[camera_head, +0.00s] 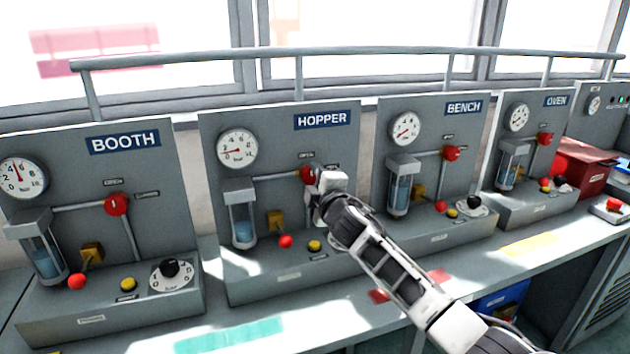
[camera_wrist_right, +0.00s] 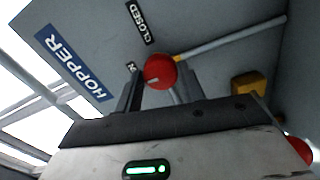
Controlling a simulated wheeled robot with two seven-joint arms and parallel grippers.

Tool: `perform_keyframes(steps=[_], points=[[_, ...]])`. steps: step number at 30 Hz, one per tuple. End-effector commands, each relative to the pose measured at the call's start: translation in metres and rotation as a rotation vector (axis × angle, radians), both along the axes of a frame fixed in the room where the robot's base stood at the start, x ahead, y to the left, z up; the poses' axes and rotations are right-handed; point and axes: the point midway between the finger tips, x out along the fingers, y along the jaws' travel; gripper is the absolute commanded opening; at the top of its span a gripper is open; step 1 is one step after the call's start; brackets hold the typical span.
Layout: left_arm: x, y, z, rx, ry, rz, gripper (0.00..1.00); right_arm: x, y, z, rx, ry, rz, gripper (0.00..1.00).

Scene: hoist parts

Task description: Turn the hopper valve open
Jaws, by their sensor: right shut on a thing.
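The hopper panel (camera_head: 265,180) stands second from the left, with a blue HOPPER sign (camera_head: 322,120). Its red round valve knob (camera_head: 307,174) sits right of the gauge (camera_head: 236,148), partly hidden by my right gripper (camera_head: 317,184). In the right wrist view the knob (camera_wrist_right: 160,71) lies between the two fingers of the right gripper (camera_wrist_right: 158,88), which is shut on it. A pale mark shows on the knob's face. A CLOSED label (camera_wrist_right: 142,22) is in clear view; a second label beside the knob is mostly hidden by a finger. My left gripper is not in view.
Similar panels stand alongside: booth (camera_head: 90,240), bench (camera_head: 435,150) and oven (camera_head: 530,145). Below the hopper knob are a red ball lever (camera_head: 285,241) and a yellow button (camera_head: 314,245). A grey rail (camera_head: 360,52) runs behind. The counter's front strip is largely clear.

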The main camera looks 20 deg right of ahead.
Motion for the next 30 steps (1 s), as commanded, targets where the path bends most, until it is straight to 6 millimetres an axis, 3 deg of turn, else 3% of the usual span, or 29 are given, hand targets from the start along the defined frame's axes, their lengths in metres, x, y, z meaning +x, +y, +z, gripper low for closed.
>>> perform_keyframes(steps=[2,3,5,17,23,30], points=[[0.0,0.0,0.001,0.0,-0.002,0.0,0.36,0.0,-0.001,0.0,-0.005,0.001,-0.002,0.16],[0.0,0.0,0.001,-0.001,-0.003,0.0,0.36,0.0,-0.001,0.0,-0.005,0.001,-0.002,0.47],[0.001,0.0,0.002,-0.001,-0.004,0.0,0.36,0.0,-0.001,0.0,-0.004,0.0,-0.002,0.61],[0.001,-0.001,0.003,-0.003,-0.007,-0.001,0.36,-0.006,-0.001,0.0,-0.001,-0.001,0.0,0.61],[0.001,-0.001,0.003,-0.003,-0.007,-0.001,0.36,-0.036,-0.002,-0.001,-0.003,0.0,0.001,0.61],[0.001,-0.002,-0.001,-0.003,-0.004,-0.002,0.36,-0.089,-0.003,-0.003,-0.004,0.002,0.0,0.61]])
